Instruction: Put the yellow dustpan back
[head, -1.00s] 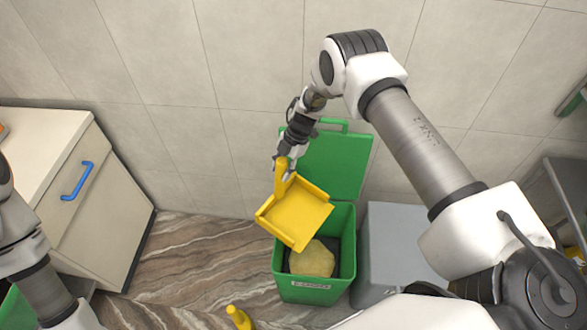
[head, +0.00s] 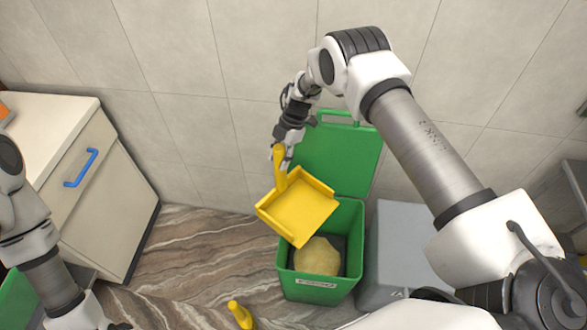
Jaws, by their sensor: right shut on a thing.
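The yellow dustpan (head: 299,209) hangs above the left side of an open green bin, its handle up and its pan tilted. My right gripper (head: 281,156) is shut on the dustpan's handle near its top. My left arm shows at the left edge, but its gripper is out of view.
The green bin (head: 316,289) has its lid (head: 335,158) up against the wall and a pale yellowish lump (head: 317,256) inside. A grey bin (head: 399,246) stands right of it. A yellow handle-like thing (head: 240,315) is at the bottom. A cabinet (head: 98,190) stands left; marbled floor (head: 195,248) between is clear.

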